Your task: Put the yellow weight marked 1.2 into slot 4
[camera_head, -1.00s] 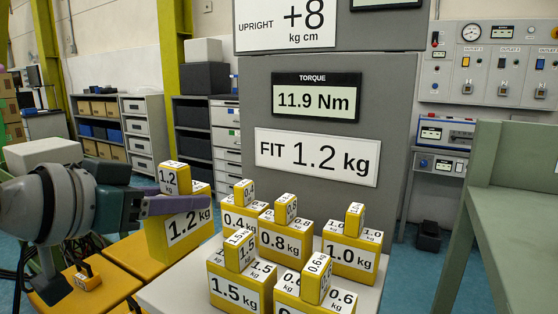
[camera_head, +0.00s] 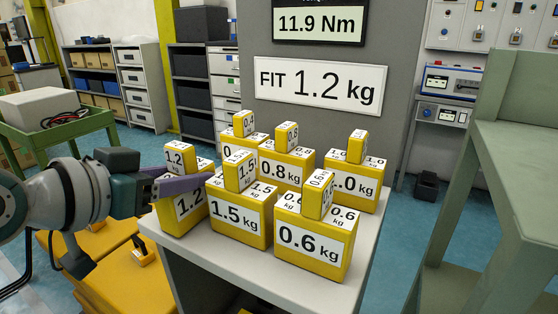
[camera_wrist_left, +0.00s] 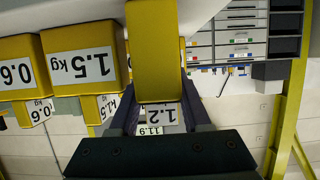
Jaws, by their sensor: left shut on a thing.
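The yellow weight marked 1.2 (camera_head: 184,205) is at the left end of the grey-topped stand, left of the 1.5 kg weight. My left gripper (camera_head: 190,184) comes in from the left and is shut on its upper block; a purple finger crosses it. In the left wrist view, the weight (camera_wrist_left: 153,45) appears upside down, its block between the fingers of my gripper (camera_wrist_left: 157,115). The weight looks upright. I cannot tell whether its base touches the top. No slot marked 4 shows. My right gripper is not in view.
The grey-topped stand (camera_head: 335,292) also holds yellow weights marked 1.5 (camera_head: 236,217), 0.6 (camera_head: 308,243), 0.8 (camera_head: 281,168), 1.0 (camera_head: 352,184) and 0.4 (camera_head: 240,133). A FIT 1.2 kg sign (camera_head: 318,86) is behind. A green bench (camera_head: 520,150) stands right. Yellow blocks (camera_head: 120,275) lie low at left.

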